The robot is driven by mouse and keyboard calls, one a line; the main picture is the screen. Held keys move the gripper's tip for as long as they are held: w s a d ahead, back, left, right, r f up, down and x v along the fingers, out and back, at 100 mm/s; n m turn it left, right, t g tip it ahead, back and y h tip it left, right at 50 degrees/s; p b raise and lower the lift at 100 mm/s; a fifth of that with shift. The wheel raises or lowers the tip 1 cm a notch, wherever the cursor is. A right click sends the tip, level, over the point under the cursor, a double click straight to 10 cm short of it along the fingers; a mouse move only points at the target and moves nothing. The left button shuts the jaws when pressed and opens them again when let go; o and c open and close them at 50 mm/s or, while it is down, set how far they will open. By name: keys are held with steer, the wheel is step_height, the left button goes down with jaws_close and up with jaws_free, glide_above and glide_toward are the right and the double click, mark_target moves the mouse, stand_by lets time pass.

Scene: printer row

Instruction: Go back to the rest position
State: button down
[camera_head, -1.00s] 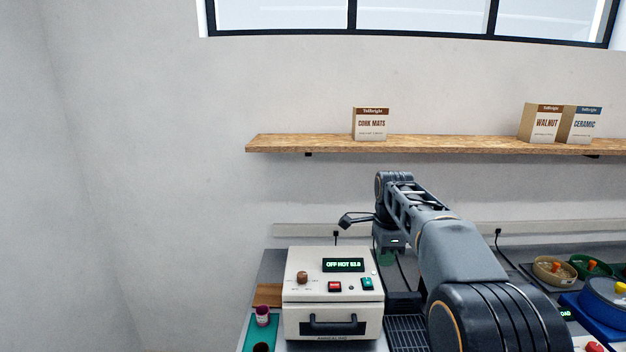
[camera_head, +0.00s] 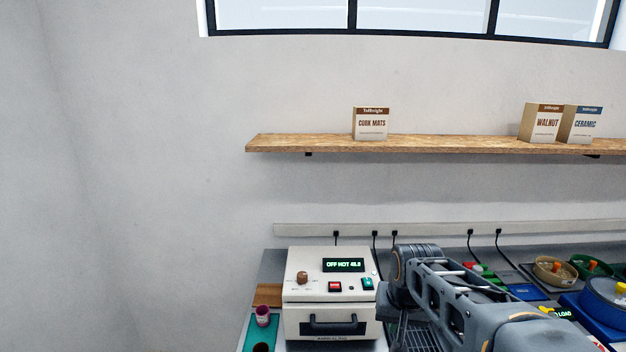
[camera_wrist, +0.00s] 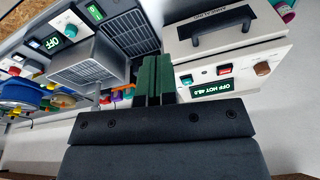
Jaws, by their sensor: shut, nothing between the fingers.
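My gripper (camera_wrist: 153,82) shows in the wrist view with its two green-padded fingers together and nothing between them. It is apart from the white annealing oven (camera_wrist: 235,60), which lies to its right in that turned picture. In the head view the oven (camera_head: 332,272) stands on the bench with its drawer front closed and its display reading "OFF HOT". My arm reaches in from the lower right, beside the oven's right side. The gripper itself is hidden or out of frame in the head view.
A teal mat (camera_head: 258,333) with small round containers lies left of the oven. Bowls (camera_head: 553,270) and a blue tub (camera_head: 604,298) stand at the right. A wooden shelf (camera_head: 440,145) with boxes runs along the wall above. The air between shelf and bench is clear.

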steer(key=s+n+t, duration=0.1)
steer(key=s+t, duration=0.1)
steer(key=s, duration=0.8)
steer(key=shift+n, duration=0.4)
